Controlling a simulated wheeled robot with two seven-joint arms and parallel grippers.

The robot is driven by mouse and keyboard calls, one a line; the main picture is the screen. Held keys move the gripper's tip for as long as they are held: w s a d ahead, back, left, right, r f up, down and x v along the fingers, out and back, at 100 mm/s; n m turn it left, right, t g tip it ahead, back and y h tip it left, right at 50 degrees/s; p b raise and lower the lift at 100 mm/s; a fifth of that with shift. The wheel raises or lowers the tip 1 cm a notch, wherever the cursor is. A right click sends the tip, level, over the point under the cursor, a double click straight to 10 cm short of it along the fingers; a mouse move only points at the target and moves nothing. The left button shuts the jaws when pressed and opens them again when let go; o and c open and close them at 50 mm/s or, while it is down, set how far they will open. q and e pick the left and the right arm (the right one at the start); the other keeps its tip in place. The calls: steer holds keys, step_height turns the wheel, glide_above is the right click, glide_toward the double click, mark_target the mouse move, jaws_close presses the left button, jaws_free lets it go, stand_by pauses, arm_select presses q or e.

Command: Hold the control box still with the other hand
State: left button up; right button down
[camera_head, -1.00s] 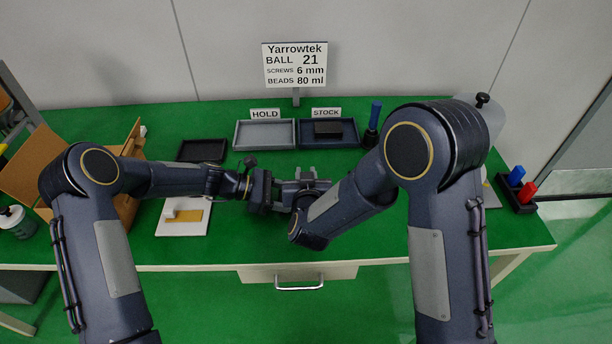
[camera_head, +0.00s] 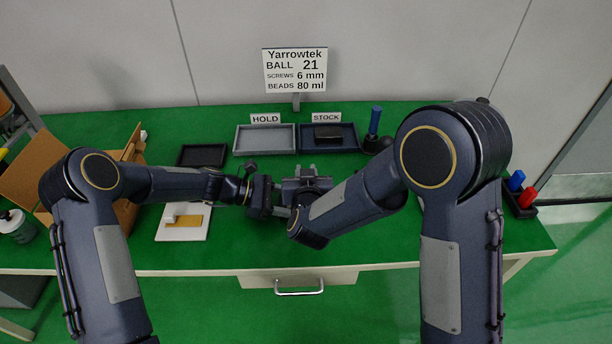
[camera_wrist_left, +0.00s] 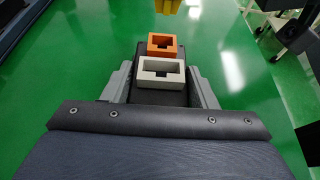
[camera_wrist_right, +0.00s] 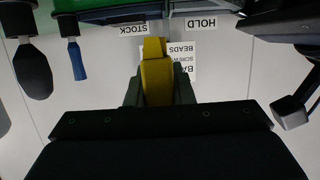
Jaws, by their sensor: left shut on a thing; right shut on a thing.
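My left gripper (camera_head: 262,196) is over the middle of the table, close beside my right gripper (camera_head: 306,184). In the left wrist view, the left gripper (camera_wrist_left: 162,88) is shut on a dark box, seemingly the control box (camera_wrist_left: 150,97). An open light-grey square frame (camera_wrist_left: 161,82) and an orange one (camera_wrist_left: 162,46) sit on it. In the right wrist view, the right gripper (camera_wrist_right: 157,92) is shut on a yellow piece (camera_wrist_right: 157,80). Yellow also shows at the top edge of the left wrist view (camera_wrist_left: 183,5). The head view hardly shows what either gripper holds.
Behind the grippers stand the grey HOLD tray (camera_head: 264,153) and the STOCK tray (camera_head: 345,149) holding a black case (camera_head: 328,132). A blue-handled tool (camera_head: 375,120) stands right of them. An open cardboard box (camera_head: 35,165) and a white pad (camera_head: 175,233) are at left.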

steer(key=shift+r, duration=0.3)
arm_select(q)
steer(key=o, duration=1.1)
steer(key=shift+o, duration=0.2)
steer(key=v, duration=1.1)
steer(key=shift+a+r, duration=0.1)
steer(key=shift+a, duration=0.25)
steer(key=shift+a+r, duration=0.15)
steer(key=shift+r, duration=0.15)
step_height(320, 180, up, 3)
steer(key=p, duration=0.3)
steer(key=shift+f, duration=0.15)
arm_select(e)
step_height(320, 180, up, 4)
